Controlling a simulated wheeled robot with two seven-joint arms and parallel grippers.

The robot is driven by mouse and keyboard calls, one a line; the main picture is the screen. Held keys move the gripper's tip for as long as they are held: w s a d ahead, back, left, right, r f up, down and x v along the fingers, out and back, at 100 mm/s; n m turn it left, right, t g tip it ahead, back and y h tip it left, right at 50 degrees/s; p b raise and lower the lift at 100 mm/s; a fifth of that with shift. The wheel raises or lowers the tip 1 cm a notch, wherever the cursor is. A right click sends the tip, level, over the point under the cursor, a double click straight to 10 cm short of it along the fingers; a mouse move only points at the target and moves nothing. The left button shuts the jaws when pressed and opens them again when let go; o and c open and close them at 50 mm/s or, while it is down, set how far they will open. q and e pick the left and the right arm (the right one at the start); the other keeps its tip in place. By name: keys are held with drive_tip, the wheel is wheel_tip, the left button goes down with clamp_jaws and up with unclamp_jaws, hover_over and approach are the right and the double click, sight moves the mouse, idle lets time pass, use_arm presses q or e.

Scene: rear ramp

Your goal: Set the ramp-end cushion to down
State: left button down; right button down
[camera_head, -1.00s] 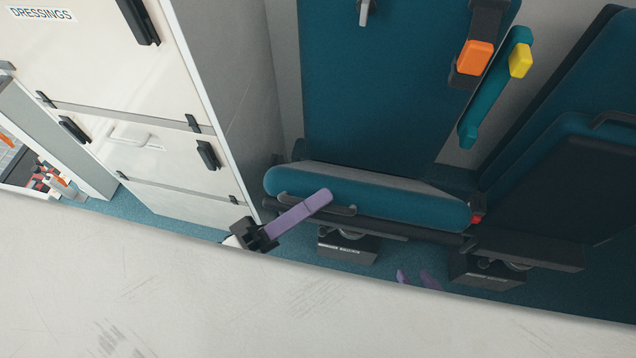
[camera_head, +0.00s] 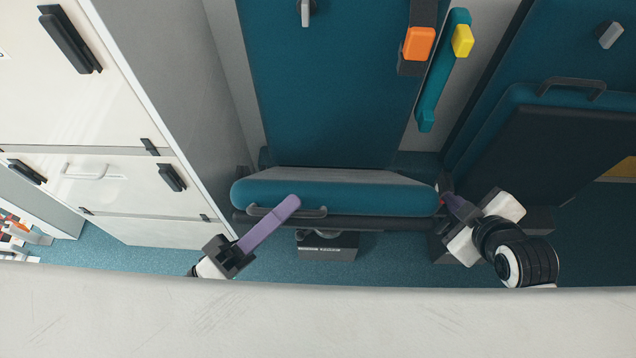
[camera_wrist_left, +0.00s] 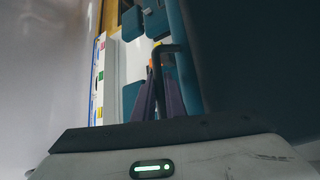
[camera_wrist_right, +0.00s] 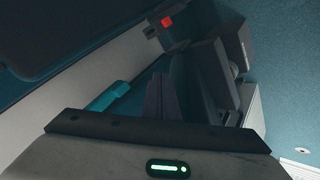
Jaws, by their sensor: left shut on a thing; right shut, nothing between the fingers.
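A teal seat cushion (camera_head: 350,197) lies about level below a tall teal backrest (camera_head: 320,90) in the head view. A second cushion (camera_head: 520,105) at the right is folded up, with its dark underside facing out. I cannot tell which is the ramp-end one. My left gripper (camera_head: 292,206) is shut at the dark handle (camera_head: 315,212) on the level cushion's front edge; the handle also shows between the fingers in the left wrist view (camera_wrist_left: 158,75). My right gripper (camera_head: 447,200) is shut and empty beside that cushion's right end, near a red button (camera_wrist_right: 167,22).
White cabinets (camera_head: 110,200) stand at the left. Seat base blocks (camera_head: 328,246) sit on the blue floor. An orange buckle (camera_head: 419,43) and a teal armrest with a yellow end (camera_head: 463,41) are above. A pale edge (camera_head: 320,320) crosses the foreground.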

drive_tip(key=w+r+n+t, duration=0.1)
drive_tip(key=w+r+n, duration=0.2)
drive_tip(key=r, duration=0.6)
drive_tip(key=w+r+n+t, duration=0.1)
drive_tip(key=w+r+n, duration=0.25)
drive_tip(key=r, duration=0.55)
drive_tip(key=w+a+n+g+y, duration=0.25)
drive_tip(key=a+g+y, duration=0.4)
drive_tip(key=a, duration=1.55)
drive_tip(key=s+a+n+g, duration=0.1)
drive_tip(key=s+a+g, duration=0.3)
drive_tip(key=g, duration=0.1)
wheel_tip(320, 180, up, 4)
drive_tip(key=s+d+m+g+h, duration=0.1)
drive_tip(key=s+d+g+h, duration=0.1)
drive_tip(key=g+h, duration=0.1)
drive_tip(key=g, duration=0.1)
approach(320, 206)
drive_tip(key=a, duration=0.1)
drive_tip(key=a+f, duration=0.1)
drive_tip(key=a, duration=0.1)
drive_tip(key=shift+a+m, duration=0.15)
drive_tip(key=shift+m, duration=0.15)
drive_tip(key=s, duration=0.1)
drive_tip(key=s+f, duration=0.1)
drive_tip(key=s, duration=0.1)
drive_tip(key=shift+s+f, duration=0.2)
drive_tip(key=shift+s, duration=0.1)
